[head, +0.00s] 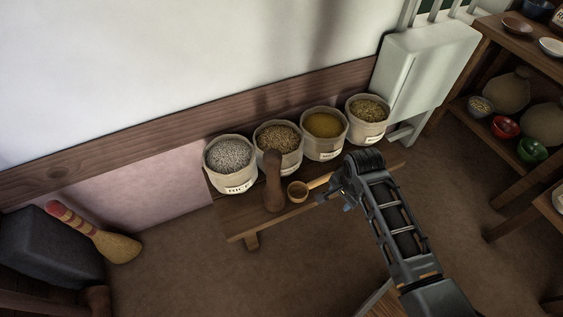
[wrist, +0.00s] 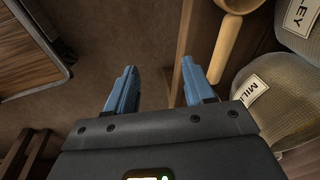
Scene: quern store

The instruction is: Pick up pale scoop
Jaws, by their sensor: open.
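The pale scoop (head: 297,193) is a small light-wood cup with a straight handle. In the head view it lies on a low wooden bench (head: 248,226), its handle pointing right toward my gripper (head: 331,196). In the wrist view the scoop's handle (wrist: 224,50) runs down from the bowl, which the top edge cuts off. The handle is to the right of the right finger, outside the jaws. In the head view my gripper hides part of the bench.
A dark wooden pestle-like piece (head: 272,182) stands left of the scoop. Several grain sacks line the bench behind, including a rice sack (head: 229,181) and one labelled millet (wrist: 241,120). A shelf (head: 470,62) with bowls stands right. Floor (head: 190,265) in front is open.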

